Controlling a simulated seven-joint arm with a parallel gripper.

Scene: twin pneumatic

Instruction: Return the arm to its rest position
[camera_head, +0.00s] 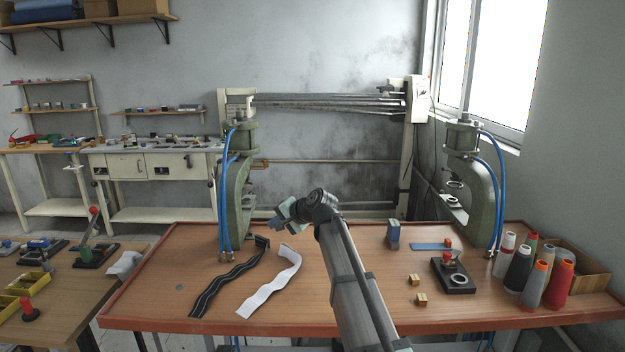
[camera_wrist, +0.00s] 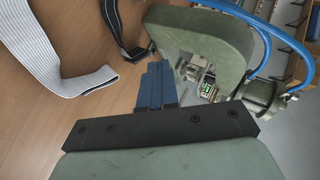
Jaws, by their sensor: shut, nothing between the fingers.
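My gripper (camera_head: 275,224) is above the middle-left of the wooden table (camera_head: 330,300), pointing left toward the left green press (camera_head: 238,190). Its blue fingers are together in the wrist view (camera_wrist: 155,82), with nothing between them. My arm reaches in from the front edge of the table. In the wrist view the green press body (camera_wrist: 200,30) is just beyond the fingertips; I see no clear contact.
A black strap (camera_head: 230,285) and a white strap (camera_head: 270,283) lie left of my arm. Blue hoses (camera_head: 224,190) run beside the left press.

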